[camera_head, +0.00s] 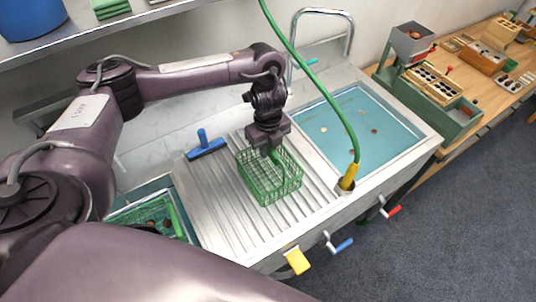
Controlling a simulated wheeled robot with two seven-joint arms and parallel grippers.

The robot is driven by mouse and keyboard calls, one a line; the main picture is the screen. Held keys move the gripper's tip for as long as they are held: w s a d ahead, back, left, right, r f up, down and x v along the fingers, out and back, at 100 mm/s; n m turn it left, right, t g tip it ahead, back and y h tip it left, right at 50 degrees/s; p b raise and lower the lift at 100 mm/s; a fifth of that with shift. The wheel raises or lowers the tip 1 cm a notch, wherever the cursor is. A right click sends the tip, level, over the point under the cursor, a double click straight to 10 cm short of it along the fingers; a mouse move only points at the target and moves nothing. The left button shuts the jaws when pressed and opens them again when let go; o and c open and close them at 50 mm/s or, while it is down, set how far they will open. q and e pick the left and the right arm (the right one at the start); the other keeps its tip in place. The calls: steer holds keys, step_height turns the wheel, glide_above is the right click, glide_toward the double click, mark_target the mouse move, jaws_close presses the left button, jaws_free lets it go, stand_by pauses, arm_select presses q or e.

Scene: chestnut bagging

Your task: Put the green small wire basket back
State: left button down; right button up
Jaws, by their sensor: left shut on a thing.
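The green small wire basket (270,186) is on the ribbed metal drainboard, left of the sink. My left gripper (270,152) reaches down to the basket's back rim and is shut on it; its fingertips are partly hidden by the wire. The basket looks upright and empty. Whether its bottom touches the board, I cannot tell. My right gripper is not in view.
The sink basin (313,108) with a few brown pieces lies right of the basket. A green hose (318,93) with a yellow nozzle hangs between. A blue squeegee (206,147) lies behind left. A teal bin (194,236) with green mesh stands at lower left.

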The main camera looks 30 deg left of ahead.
arm_select(q)
step_height(320, 180, down, 4)
steer(key=shift+s+r, duration=0.1)
steer(key=shift+r, duration=0.15)
steer(key=c, duration=1.8)
jaws_free()
steer(key=o, duration=0.4)
step_height(320, 180, up, 12)
